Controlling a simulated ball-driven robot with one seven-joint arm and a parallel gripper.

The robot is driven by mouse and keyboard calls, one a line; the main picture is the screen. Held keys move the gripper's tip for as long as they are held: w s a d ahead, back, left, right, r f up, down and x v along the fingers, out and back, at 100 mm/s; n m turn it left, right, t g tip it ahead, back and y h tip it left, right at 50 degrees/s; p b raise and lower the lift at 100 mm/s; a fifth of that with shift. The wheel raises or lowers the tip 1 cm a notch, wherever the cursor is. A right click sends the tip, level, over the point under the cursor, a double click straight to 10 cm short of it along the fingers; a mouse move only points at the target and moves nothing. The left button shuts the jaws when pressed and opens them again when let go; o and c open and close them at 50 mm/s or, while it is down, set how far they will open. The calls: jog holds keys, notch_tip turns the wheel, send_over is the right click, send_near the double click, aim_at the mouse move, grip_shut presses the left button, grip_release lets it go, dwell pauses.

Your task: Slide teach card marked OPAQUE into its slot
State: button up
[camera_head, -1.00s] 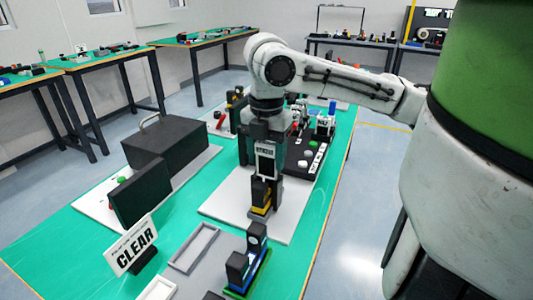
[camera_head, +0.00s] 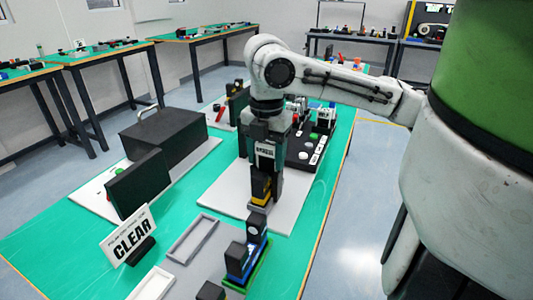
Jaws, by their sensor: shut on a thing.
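My gripper (camera_head: 268,165) points down over a light grey base plate (camera_head: 225,195). It is shut on a small card with a white, dark-lettered label (camera_head: 265,150), whose text is too small to read surely. Directly below stands a black and yellow holder (camera_head: 261,190) on the plate. The card's lower edge is hard to make out against the dark fingers and holder. I cannot tell whether it is inside a slot or just above it.
A blue and black holder on a green base (camera_head: 248,260) stands in front. A CLEAR sign (camera_head: 130,238), an empty grey tray (camera_head: 193,240) and a large black box (camera_head: 165,140) lie to the left. A black panel with buttons (camera_head: 305,150) stands behind right.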

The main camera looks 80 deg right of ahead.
jog(key=o, duration=1.1)
jog(key=shift+f, duration=0.1)
jog(key=shift+o, duration=0.2)
notch_tip(320, 180, up, 11)
jog(key=p, duration=0.3)
jog(key=shift+f, duration=0.1)
jog(key=shift+a, duration=0.1)
